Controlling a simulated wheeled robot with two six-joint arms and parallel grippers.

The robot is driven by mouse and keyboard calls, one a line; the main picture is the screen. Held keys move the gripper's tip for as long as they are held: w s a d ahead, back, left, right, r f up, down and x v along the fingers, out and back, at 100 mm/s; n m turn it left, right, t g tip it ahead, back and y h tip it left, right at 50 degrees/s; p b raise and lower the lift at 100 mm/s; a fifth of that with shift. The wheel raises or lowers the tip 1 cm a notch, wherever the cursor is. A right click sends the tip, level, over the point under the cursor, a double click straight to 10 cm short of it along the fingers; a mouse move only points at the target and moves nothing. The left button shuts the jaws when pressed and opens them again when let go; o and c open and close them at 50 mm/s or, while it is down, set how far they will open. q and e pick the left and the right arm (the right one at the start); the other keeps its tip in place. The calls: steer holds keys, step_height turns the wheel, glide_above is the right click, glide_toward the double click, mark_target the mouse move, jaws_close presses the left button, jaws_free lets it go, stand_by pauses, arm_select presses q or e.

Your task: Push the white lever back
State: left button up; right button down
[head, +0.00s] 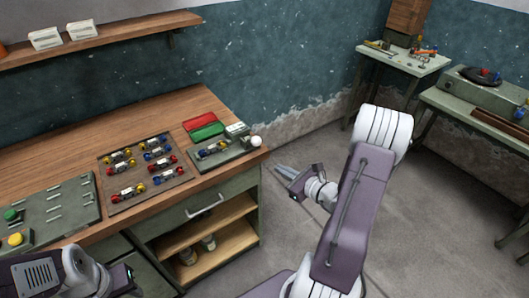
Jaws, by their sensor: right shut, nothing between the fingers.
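A round white knob (256,141), which I take as the white lever's end, stands at the right end of a small grey-green device (226,156) on the wooden bench, near its right edge. The lever's shaft is too small to make out. My right gripper (281,170) is shut and empty. In the picture it is just right of the bench corner, below and to the right of the knob, apart from it. Part of my left arm shows at the bottom left, but its fingers are not in view.
The wooden bench (65,157) carries a board (110,207) with several coloured parts, red and green trays (203,126), and a grey panel (65,212) with buttons. An open shelf (225,240) is below. Floor right of the bench is clear. Another table (480,112) stands at the far right.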

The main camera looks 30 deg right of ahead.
mark_target(252, 140)
steer(key=shift+s+d+f+m+h, duration=0.1)
steer(key=shift+s+d+m+h, duration=0.1)
steer(key=shift+d, duration=0.25)
steer(key=shift+s+d+f+m+h, duration=0.1)
steer(key=shift+d+h, duration=0.1)
steer(key=shift+d, duration=0.2)
steer(key=w+a+p, duration=0.2)
steer(key=w+p, duration=0.1)
steer(key=w, duration=0.8)
steer(key=shift+w+r, duration=0.2)
steer(key=shift+r, duration=0.05)
